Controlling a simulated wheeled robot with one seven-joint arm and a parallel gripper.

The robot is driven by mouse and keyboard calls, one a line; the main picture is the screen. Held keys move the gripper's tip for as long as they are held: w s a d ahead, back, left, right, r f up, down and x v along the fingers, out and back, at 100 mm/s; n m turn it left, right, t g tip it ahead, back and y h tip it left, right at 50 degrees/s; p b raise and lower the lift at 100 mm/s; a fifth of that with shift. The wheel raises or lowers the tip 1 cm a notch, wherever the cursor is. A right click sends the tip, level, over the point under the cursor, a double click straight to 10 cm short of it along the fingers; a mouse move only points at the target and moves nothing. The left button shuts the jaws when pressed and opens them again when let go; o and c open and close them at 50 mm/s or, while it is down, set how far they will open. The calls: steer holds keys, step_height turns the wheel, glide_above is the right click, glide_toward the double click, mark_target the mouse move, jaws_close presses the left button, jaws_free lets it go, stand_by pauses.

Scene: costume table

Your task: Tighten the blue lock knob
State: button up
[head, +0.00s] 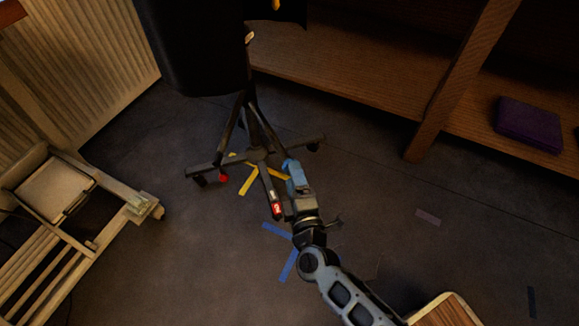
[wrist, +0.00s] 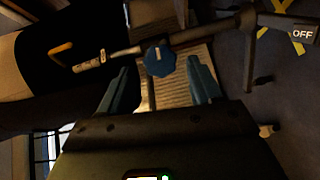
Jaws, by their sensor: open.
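The blue lock knob (wrist: 160,60) is a faceted disc with a pale bar mark on its face, set on a dark metal tube in the wrist view. My gripper (wrist: 159,66) has its two blue fingers apart, one on each side of the knob's line. The knob shows between and just beyond the fingertips; I cannot tell whether either finger touches it. In the head view my gripper (head: 291,166) is low beside the wheeled black stand (head: 254,125). I cannot make out the knob in the head view.
A tube end bears an OFF label (wrist: 303,34). Yellow tape (head: 249,185) and blue tape (head: 288,265) mark the dark floor. A wooden slatted cart (head: 60,210) stands left. A purple box (head: 529,124) lies on the shelf at right. The floor right of my arm is mostly clear.

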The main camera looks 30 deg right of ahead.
steer(key=shift+b+x, duration=0.75)
steer(key=shift+x, duration=1.6)
steer(key=c, duration=0.9)
steer(key=shift+c, duration=0.2)
steer(key=shift+r+p, duration=0.2)
steer(key=shift+p, duration=0.35)
